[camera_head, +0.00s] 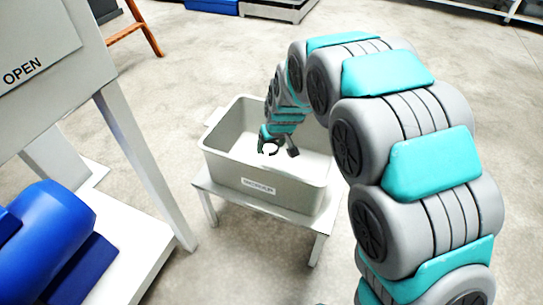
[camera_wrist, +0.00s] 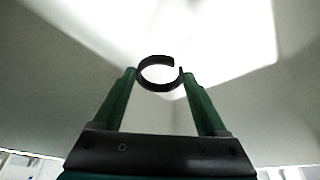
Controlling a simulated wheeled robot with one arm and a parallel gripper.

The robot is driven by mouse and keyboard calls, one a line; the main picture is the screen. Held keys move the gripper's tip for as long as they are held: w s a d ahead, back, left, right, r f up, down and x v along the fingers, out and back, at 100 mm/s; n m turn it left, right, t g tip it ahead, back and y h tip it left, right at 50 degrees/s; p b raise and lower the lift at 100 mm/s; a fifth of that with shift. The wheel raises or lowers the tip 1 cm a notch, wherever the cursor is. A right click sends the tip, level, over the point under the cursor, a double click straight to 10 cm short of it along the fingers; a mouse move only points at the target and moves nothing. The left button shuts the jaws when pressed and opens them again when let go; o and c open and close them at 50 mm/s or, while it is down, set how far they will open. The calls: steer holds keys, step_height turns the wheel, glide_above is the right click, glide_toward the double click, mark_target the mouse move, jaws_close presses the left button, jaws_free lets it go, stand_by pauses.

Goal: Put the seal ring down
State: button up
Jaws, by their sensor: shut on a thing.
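The seal ring (camera_wrist: 160,86) is a dark, thin ring with a gap at its upper right in the wrist view. My gripper (camera_wrist: 158,80) is shut on it, with one green finger at each side of the ring. In the head view my gripper (camera_head: 279,150) is inside the grey bin (camera_head: 240,177), among its walls. The ring (camera_head: 269,149) is small there, at the fingertips. I cannot tell whether the ring touches the bin floor. The bin has a white label on its front and stands on a low stand (camera_head: 268,208).
A grey machine frame with an "OPEN" sign (camera_head: 22,71) stands at the left, its leg (camera_head: 142,160) close to the bin. A blue motor-like cylinder (camera_head: 50,230) is at lower left. An orange wooden stand (camera_head: 137,30) is behind. Open concrete floor lies around the stand.

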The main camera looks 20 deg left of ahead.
mark_target(270, 159)
steer(key=shift+f, duration=2.1)
steer(key=o, duration=1.2)
steer(key=shift+f, duration=0.1)
steer(key=shift+o, duration=0.2)
steer(key=v, duration=1.2)
